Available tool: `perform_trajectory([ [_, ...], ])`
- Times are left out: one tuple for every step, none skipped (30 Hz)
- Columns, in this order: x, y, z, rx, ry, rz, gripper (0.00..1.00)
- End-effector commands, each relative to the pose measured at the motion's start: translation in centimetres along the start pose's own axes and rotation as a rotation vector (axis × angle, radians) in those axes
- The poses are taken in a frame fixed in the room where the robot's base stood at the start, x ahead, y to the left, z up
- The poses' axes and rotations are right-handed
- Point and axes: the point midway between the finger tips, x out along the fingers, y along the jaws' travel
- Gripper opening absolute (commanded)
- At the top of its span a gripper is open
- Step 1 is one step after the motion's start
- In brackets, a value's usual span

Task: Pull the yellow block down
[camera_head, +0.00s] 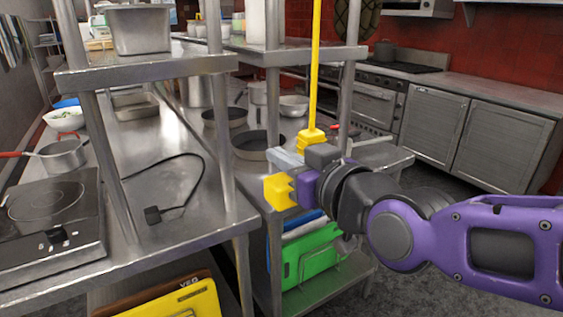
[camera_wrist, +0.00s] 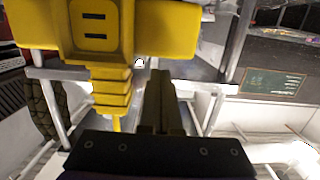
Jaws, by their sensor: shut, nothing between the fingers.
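The yellow block (camera_head: 279,191) hangs on a yellow cord (camera_head: 314,60) above the steel counters. In the head view my gripper hides its middle, and its stepped neck (camera_head: 311,139) shows above. In the wrist view the block (camera_wrist: 95,32) fills the upper left, with two dark slots in its face; its ribbed neck and cord point downward there. My gripper (camera_wrist: 160,80) is shut and empty. Its fingers lie beside the neck, just right of it in the wrist view. I cannot tell whether they touch the block. In the head view my gripper (camera_head: 289,160) overlaps the block.
A steel worktable (camera_head: 160,150) with an upper shelf (camera_head: 150,69) stands at left, holding an induction hob (camera_head: 48,205) and a pot (camera_head: 62,156). Pans (camera_head: 258,145) sit on the counter behind the block. A rack with green boards (camera_head: 312,262) is below. Open floor lies at right.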

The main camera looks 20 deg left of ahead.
Motion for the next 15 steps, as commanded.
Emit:
perform_trajectory([
  [-0.1, 0.0, -0.7, 0.000, 0.001, 0.001, 0.00],
  [-0.1, 0.0, -0.9, 0.000, 0.002, 0.001, 0.00],
  [-0.2, 0.0, -1.3, 0.000, 0.002, 0.001, 0.00],
  [-0.2, 0.1, -1.5, 0.000, 0.003, 0.001, 0.00],
  [-0.2, 0.1, -1.7, 0.000, 0.003, 0.001, 0.00],
  [-0.2, 0.1, -1.9, 0.000, 0.003, 0.001, 0.00],
  [-0.2, 0.0, -1.9, 0.000, 0.002, 0.001, 0.00],
  [-0.3, 0.0, -2.0, 0.000, 0.002, 0.001, 0.00],
  [-0.4, 0.0, -2.0, 0.001, 0.002, 0.001, 0.00],
  [-0.5, 0.1, -2.0, 0.001, 0.002, 0.001, 0.00],
  [-0.7, 0.1, -2.1, 0.002, 0.003, 0.001, 0.00],
  [-1.1, 0.1, -2.2, 0.002, 0.003, 0.001, 0.00],
  [-1.4, 0.1, -2.2, 0.003, 0.003, 0.001, 0.00],
  [-1.8, 0.2, -2.4, 0.003, 0.005, 0.002, 0.00],
  [-2.3, 0.1, -2.4, 0.002, 0.005, 0.002, 0.00],
])
